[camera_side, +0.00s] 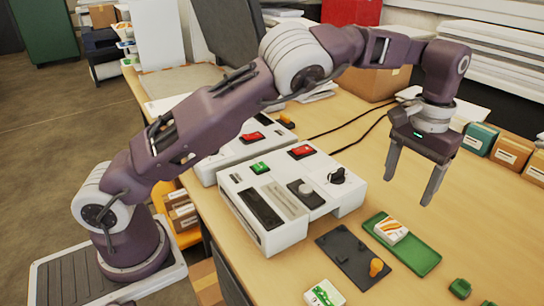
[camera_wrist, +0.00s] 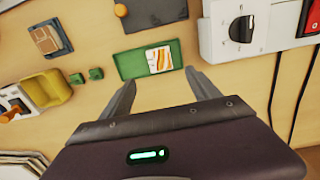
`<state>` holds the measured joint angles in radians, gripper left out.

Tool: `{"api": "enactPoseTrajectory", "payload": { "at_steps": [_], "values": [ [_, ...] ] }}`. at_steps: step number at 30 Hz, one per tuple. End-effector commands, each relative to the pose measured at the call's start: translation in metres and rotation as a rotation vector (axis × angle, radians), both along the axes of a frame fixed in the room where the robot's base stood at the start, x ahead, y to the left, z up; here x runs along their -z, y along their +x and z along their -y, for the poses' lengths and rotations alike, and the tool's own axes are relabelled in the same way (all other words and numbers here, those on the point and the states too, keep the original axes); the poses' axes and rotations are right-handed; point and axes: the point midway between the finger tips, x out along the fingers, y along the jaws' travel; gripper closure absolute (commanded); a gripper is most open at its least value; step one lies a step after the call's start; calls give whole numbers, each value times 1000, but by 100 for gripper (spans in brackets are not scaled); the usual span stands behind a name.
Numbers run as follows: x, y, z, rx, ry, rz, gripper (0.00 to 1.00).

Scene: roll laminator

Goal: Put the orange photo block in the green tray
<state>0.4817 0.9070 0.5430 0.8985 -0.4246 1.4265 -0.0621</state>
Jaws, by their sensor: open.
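The orange photo block (camera_side: 391,230), white with orange and yellow markings, lies flat in the green tray (camera_side: 418,258), toward the tray's far-left end in the side view. In the wrist view the block (camera_wrist: 158,60) sits at the right part of the tray (camera_wrist: 129,68). My gripper (camera_side: 408,188) is open and empty, raised above the table, with its fingers pointing down. In the wrist view its two fingers (camera_wrist: 160,83) are spread apart just below the tray in the picture, and nothing is between them.
The white laminator (camera_side: 285,195) stands left of the tray. A dark plate with an orange knob (camera_side: 375,267) lies beside the tray. A green-and-white block (camera_side: 324,293) and small green pieces (camera_side: 460,287) lie at the front. A yellow bin (camera_wrist: 47,88) shows in the wrist view.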

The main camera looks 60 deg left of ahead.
Motion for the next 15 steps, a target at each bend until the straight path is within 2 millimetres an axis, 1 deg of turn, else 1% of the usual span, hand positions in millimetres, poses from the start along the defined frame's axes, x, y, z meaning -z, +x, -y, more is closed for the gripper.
{"api": "enactPoseTrajectory", "payload": {
  "at_steps": [2,4,5,6,8,9,11,12,14,15],
  "values": [
    [-16,-3,-10,-22,-20,14,29],
    [-47,-13,-30,-61,-58,40,29],
    [-63,-21,-40,-81,-81,55,29],
    [-85,-37,-55,-103,-109,78,29],
    [-114,-67,-76,-125,-147,116,29],
    [-130,-90,-88,-132,-166,145,29],
    [-148,-132,-104,-130,-184,192,29],
    [-156,-162,-112,-120,-187,229,29],
    [-159,-209,-121,-99,-177,286,29],
    [-156,-238,-126,-82,-160,326,29]
  ]
}}
